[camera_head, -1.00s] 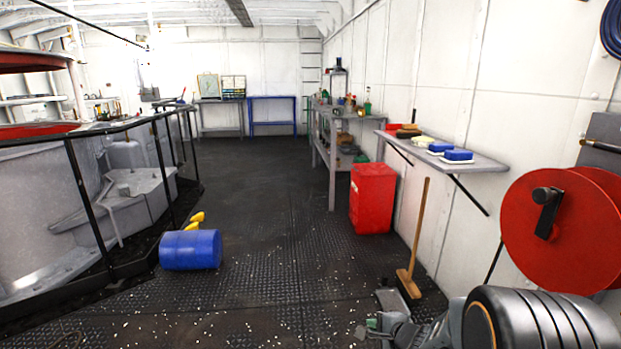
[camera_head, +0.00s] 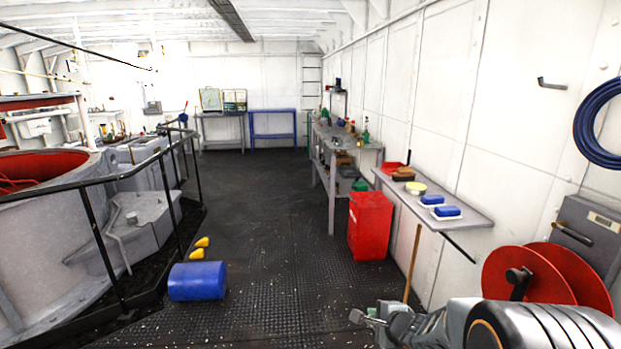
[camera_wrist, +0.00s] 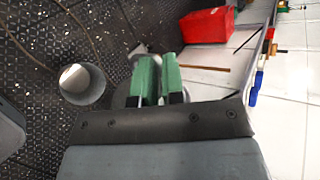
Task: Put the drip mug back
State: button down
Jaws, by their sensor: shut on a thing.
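My gripper (camera_wrist: 158,78) has green fingers that are close together in the wrist view, with a narrow gap between their pads. A grey, open-mouthed cylinder, apparently the drip mug (camera_wrist: 82,101), is just left of the fingers with its light interior showing. Its handle and where the fingers grip it are not clear. In the head view my gripper (camera_head: 371,319) is low, right of centre, over the deck in front of the wall shelf. A small pale grey shape, likely the mug (camera_head: 356,315), is at its left tip.
A wall shelf (camera_head: 455,215) holds blue blocks and a pale round dish. A dark hook (camera_head: 551,84) sticks out of the wall above a red reel (camera_head: 530,285). A red bin (camera_head: 370,222), broom handle (camera_head: 412,265) and blue drum (camera_head: 197,281) stand or lie nearby. The middle deck is open.

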notch_tip(320, 180, up, 12)
jog(key=p, duration=0.8)
jog(key=shift+w+f+m, duration=0.15)
jog(key=shift+w+m, duration=0.1)
jog(key=shift+m, duration=0.05)
